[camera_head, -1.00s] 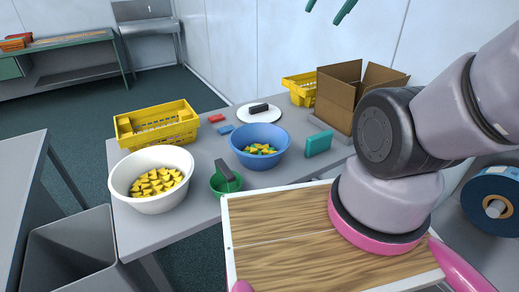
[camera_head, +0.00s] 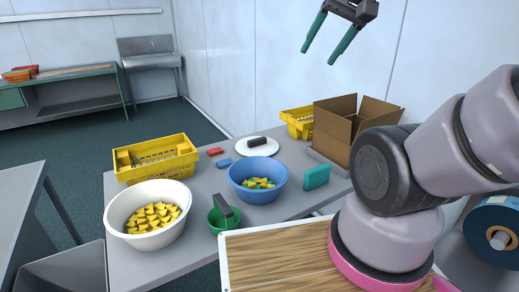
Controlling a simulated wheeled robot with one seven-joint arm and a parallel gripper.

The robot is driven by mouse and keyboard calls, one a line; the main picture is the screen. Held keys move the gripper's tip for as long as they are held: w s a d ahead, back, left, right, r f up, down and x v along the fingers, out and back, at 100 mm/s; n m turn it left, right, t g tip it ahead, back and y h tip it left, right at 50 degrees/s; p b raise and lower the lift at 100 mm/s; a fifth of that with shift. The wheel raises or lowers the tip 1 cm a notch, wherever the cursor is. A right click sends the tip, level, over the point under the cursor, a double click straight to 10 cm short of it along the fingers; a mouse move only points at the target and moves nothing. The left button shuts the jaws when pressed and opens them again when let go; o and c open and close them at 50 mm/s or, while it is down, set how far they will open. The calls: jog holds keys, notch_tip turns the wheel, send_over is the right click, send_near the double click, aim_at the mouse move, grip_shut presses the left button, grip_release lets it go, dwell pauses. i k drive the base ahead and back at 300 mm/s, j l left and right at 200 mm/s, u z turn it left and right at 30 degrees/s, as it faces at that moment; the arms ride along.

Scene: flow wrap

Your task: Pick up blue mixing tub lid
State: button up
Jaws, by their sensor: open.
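A round white lid (camera_head: 244,151) with a dark handle lies flat on the grey table, behind the blue tub (camera_head: 258,190). It is the only lid-like thing I see, and it is white, not blue. The blue tub is uncovered and holds yellow and teal pieces. My gripper (camera_head: 318,57) is at the top of the view, with its two teal fingers spread and nothing between them. It appears high above the table, up and to the right of the lid in the picture.
A white bowl (camera_head: 118,217) of yellow pieces, a green scoop (camera_head: 216,221) and a yellow basket (camera_head: 155,170) stand left. A teal block (camera_head: 316,177), an open cardboard box (camera_head: 333,133) and another yellow basket (camera_head: 289,118) are right. A wooden board (camera_head: 270,262) is in front.

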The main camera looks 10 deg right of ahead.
aim_at(254, 145)
jog(key=i+l+u, duration=0.2)
jog(key=l+u, duration=0.25)
jog(key=i+l+u, duration=0.2)
jog(key=l, duration=0.25)
jog(key=k+j, duration=0.05)
jog(key=k, duration=0.05)
